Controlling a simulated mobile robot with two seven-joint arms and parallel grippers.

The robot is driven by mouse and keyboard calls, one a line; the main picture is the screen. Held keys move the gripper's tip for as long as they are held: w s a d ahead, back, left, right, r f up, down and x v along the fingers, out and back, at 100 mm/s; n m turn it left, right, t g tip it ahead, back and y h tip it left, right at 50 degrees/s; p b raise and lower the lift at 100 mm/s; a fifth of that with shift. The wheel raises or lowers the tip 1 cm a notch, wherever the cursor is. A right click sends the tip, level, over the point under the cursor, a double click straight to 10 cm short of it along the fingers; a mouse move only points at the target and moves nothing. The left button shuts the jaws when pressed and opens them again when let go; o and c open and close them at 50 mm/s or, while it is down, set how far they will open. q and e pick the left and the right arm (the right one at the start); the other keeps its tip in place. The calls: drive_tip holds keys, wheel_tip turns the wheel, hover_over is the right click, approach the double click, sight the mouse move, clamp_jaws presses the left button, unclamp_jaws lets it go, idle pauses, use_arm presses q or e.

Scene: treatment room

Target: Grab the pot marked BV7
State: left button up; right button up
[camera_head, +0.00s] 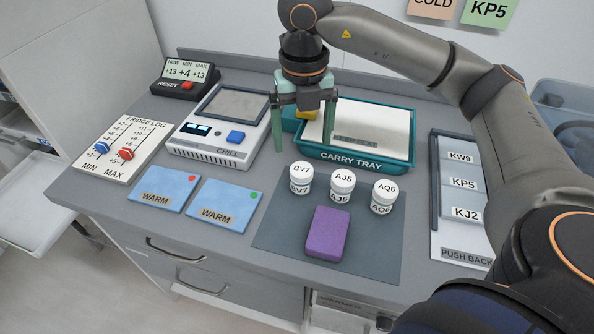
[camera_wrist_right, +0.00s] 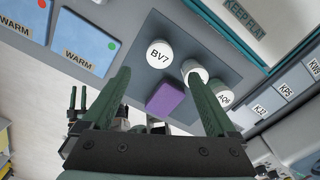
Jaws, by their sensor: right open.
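The pot marked BV7 (camera_head: 301,178) is white and round with a labelled lid. It stands upright at the left end of a row on a dark mat (camera_head: 272,232). My right gripper (camera_head: 303,147) is open and empty, pointing down above and behind the pots, apart from them. In the right wrist view the BV7 lid (camera_wrist_right: 159,54) shows between the two green fingers, beyond their tips. Pots AJ5 (camera_head: 342,184) and AQ6 (camera_head: 383,196) stand to its right. What looks like my left gripper (camera_wrist_right: 77,100) shows small in the wrist view; its opening is unclear.
A purple block (camera_head: 327,232) lies in front of the pots. The teal carry tray (camera_head: 350,161) is behind them. Blue WARM pads (camera_head: 225,205) and the CHILL unit (camera_head: 214,153) are to the left. A rack with KW9, KP5 and KJ2 labels (camera_head: 434,220) is at right.

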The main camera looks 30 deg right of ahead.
sight(302, 170)
wheel_tip(302, 170, down, 9)
drive_tip(key=shift+w+f+p, duration=0.1)
drive_tip(key=shift+f+p, duration=0.1)
drive_tip(key=shift+p, duration=0.1)
drive_tip(key=shift+c, duration=0.2)
drive_tip(key=c, duration=1.4)
drive_tip(key=shift+r, duration=0.15)
